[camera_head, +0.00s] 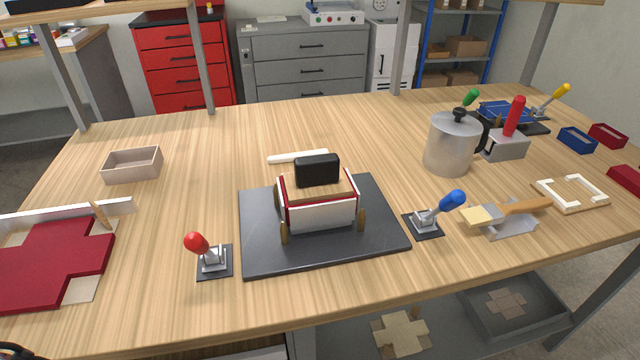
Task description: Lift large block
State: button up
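A large wooden block (330,185) with a black handle (317,170) on top stands upright on the dark base plate (375,245) at the middle of the table. White and dark red box walls (320,213) are up around its sides, with wooden posts (284,233) at the corners. The block's lower part is hidden by these walls. My gripper's fingers do not show; only a small dark part, which I cannot identify, shows at the bottom left corner.
A red-handled toggle clamp (197,245) and a blue-handled one (452,201) flank the plate. A dark red cross-shaped sheet (45,262) lies at left, with an open box (132,166) behind it. A metal pot (452,145) and tools fill the right. The table's front strip is clear.

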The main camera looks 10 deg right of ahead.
aim_at(316, 177)
jog(key=l+u, duration=0.15)
jog(key=l, duration=0.25)
jog(key=k+l+u, duration=0.15)
jog(key=l, duration=0.25)
jog(key=k+l+u, duration=0.15)
jog(key=l, duration=0.25)
jog(key=l+u, duration=0.15)
jog(key=l, duration=0.25)
jog(key=k+l+u, duration=0.15)
jog(key=l, duration=0.2)
jog(key=k+l+u, duration=0.15)
jog(key=l, duration=0.2)
jog(key=i+l+u, duration=0.1)
jog(key=l+u, duration=0.15)
jog(key=l, duration=0.2)
jog(key=i, duration=0.6)
